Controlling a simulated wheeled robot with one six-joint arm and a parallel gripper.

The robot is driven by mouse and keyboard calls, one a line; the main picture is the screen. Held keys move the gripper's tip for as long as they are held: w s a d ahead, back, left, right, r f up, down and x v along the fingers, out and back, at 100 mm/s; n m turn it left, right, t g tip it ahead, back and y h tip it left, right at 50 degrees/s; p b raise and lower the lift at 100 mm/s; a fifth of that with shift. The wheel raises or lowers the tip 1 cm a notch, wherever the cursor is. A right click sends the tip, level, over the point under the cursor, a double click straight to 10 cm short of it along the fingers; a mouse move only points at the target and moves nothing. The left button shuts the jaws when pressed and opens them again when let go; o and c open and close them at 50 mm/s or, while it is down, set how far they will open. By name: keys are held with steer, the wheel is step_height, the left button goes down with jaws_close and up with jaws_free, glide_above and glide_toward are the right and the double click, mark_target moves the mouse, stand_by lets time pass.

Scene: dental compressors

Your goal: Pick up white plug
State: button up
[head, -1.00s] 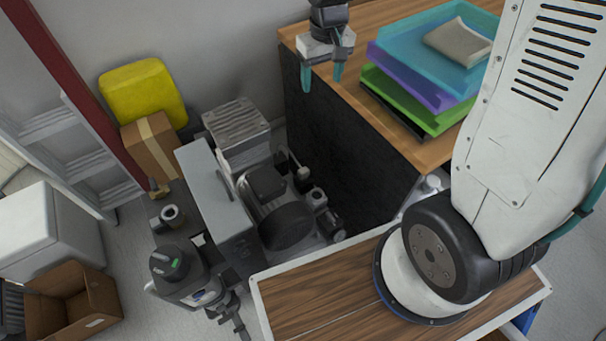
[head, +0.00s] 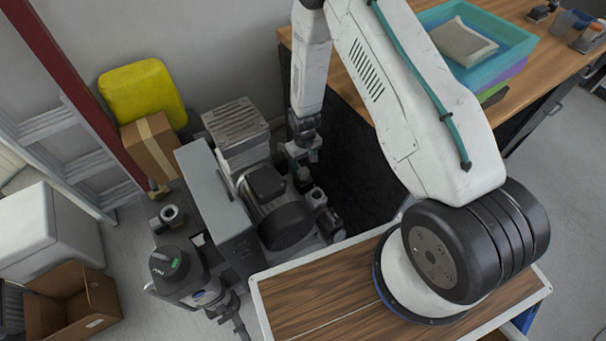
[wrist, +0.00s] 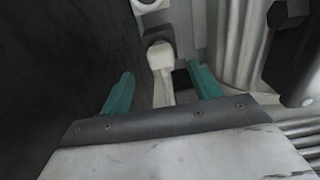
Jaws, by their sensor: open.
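The white plug (wrist: 161,58) shows in the wrist view as a pale rounded head with a narrower stem running down toward my gripper. It sits against a dark round part beside the compressor. My gripper (wrist: 160,73) is open, with one teal finger to the left of the plug and one to the right. The plug appears between the fingers in the picture; I cannot tell whether they touch it. In the head view my gripper (head: 303,157) hangs over the back right of the compressor (head: 272,203), and I cannot make out the plug clearly there.
A dark desk side panel (head: 352,160) rises close to the right of my gripper. The compressor's grey box (head: 215,195) stands to the left. A yellow container (head: 142,90), a cardboard box (head: 151,143) and a ladder (head: 75,140) are further left. Stacked trays (head: 480,45) lie on the desk.

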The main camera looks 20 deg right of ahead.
mark_target(304, 171)
step_height(304, 171, down, 7)
steer(key=shift+r, duration=0.1)
steer(key=c, duration=1.1)
